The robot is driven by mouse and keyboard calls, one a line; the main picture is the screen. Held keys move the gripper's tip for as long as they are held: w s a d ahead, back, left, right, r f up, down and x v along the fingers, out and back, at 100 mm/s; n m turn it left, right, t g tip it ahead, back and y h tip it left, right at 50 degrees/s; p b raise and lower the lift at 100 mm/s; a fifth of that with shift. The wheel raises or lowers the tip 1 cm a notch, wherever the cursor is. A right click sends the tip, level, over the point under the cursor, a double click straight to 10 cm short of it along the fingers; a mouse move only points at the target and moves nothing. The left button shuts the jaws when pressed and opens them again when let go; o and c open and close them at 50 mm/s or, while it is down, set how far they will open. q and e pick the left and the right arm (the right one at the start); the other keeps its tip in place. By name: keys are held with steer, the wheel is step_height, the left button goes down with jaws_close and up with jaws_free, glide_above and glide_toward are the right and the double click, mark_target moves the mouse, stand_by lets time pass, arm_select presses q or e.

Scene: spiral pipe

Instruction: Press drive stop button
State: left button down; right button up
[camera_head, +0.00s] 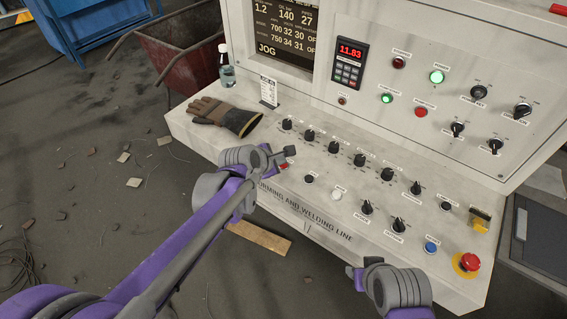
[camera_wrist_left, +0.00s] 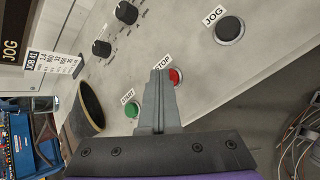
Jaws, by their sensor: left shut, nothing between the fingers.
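A red button (camera_wrist_left: 176,77) labelled STOP sits on the console's sloped panel in the left wrist view, with a green button (camera_wrist_left: 132,109) labelled START beside it. In the head view a bit of the red button (camera_head: 284,165) shows just below my left fingertips. My left gripper (camera_head: 289,152) is shut and empty. In the left wrist view its fingers (camera_wrist_left: 160,73) cover the left edge of the red button; I cannot tell whether they touch it. The green button is hidden in the head view. My right gripper (camera_head: 360,269) is in front of the console's lower edge, its jaws unclear.
Several black knobs (camera_head: 335,147) line the sloped panel. A black JOG button (camera_wrist_left: 229,29) is further right. A red emergency button (camera_head: 469,262) is at the right corner.

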arm_select(q)
steer(key=shift+r, duration=0.1)
steer(key=shift+r+p, duration=0.55)
steer(key=shift+r, duration=0.1)
steer(key=shift+r, duration=0.1)
steer(key=shift+r+p, duration=1.6)
steer(key=shift+r, duration=0.9)
steer(key=shift+f, duration=0.1)
